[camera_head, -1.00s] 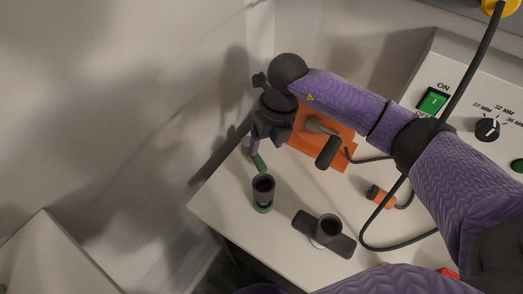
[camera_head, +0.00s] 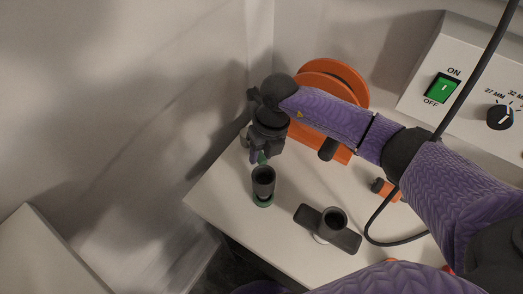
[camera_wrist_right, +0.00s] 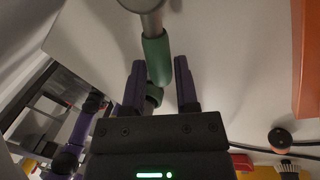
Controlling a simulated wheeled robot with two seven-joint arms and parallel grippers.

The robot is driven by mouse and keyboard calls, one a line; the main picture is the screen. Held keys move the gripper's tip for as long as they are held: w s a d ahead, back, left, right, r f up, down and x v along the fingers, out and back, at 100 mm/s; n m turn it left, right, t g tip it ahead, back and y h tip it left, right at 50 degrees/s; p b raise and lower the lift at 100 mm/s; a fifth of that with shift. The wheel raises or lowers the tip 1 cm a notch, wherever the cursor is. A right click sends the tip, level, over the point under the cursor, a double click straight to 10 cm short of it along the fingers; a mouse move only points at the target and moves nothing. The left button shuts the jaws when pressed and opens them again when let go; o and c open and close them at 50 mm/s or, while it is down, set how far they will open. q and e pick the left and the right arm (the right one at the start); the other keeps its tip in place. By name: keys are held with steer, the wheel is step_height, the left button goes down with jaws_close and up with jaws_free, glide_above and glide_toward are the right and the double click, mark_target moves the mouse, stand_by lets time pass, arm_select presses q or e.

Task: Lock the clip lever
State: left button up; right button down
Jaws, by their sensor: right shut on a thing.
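My right gripper (camera_head: 258,156) reaches down from the upper middle in the head view, at the bench's far left part. In the right wrist view, its two dark purple fingers (camera_wrist_right: 159,88) stand on either side of a green grip (camera_wrist_right: 157,60), and are shut on it. The grip sits on a grey metal lever (camera_wrist_right: 148,8). The catch the lever closes on cannot be made out. My left gripper is not in view.
A dark bar with a round cup (camera_head: 333,221) lies at front. An orange device (camera_head: 345,75) with a black handle (camera_head: 328,149) stands behind my arm. A control box (camera_head: 465,90) and a hanging cable are at right.

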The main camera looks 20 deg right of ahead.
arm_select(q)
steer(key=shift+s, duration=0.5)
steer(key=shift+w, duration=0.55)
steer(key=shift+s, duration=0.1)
